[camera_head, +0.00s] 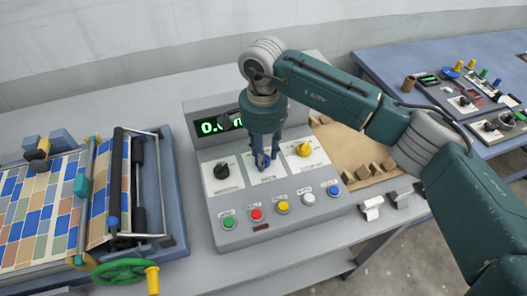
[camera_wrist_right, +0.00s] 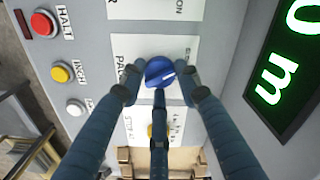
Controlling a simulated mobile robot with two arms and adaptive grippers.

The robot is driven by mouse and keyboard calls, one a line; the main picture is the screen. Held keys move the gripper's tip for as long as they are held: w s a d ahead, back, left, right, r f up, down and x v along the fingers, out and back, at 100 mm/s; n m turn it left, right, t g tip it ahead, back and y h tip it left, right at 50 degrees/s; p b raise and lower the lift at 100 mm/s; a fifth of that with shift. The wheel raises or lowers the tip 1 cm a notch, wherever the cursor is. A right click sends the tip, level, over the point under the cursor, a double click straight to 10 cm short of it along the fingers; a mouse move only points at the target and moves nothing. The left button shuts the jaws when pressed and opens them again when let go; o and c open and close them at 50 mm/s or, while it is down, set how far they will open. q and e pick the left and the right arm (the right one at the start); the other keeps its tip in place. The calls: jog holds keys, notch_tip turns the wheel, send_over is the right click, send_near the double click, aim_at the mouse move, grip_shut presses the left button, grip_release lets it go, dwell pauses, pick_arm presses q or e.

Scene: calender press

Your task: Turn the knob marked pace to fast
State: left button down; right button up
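The blue pace knob (camera_wrist_right: 158,71) sits on a white plate with a partly covered PACE label (camera_wrist_right: 121,70) in the right wrist view. A white mark on the knob points right in that view. My right gripper (camera_wrist_right: 160,88) has its fingers spread around the knob, with small gaps seeming to show at both sides. In the head view the right gripper (camera_head: 262,163) points down at the middle plate of the grey control panel (camera_head: 205,155) and hides most of the knob. My left gripper is not in view.
A black knob (camera_head: 222,171) and a yellow knob (camera_head: 303,149) flank the middle one. Several coloured buttons, including a red one (camera_head: 257,214), line the panel front. A green display (camera_head: 218,126) stands behind. The roller press (camera_head: 140,190) is at left, a blue table (camera_head: 400,60) at right.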

jog(key=shift+w, duration=0.1)
jog(key=shift+c, duration=1)
jog(key=shift+w+d+m+b, duration=0.1)
jog(key=shift+m+b, duration=0.6)
jog(key=shift+b, duration=0.25)
jog(key=m+b, duration=0.4)
jog(key=shift+f, duration=0.1)
jog(key=shift+c, duration=0.2)
jog(key=m+b, duration=0.3)
jog(key=shift+m, duration=0.3)
jog(key=shift+m+b, duration=0.95)
jog(key=shift+m, duration=0.55)
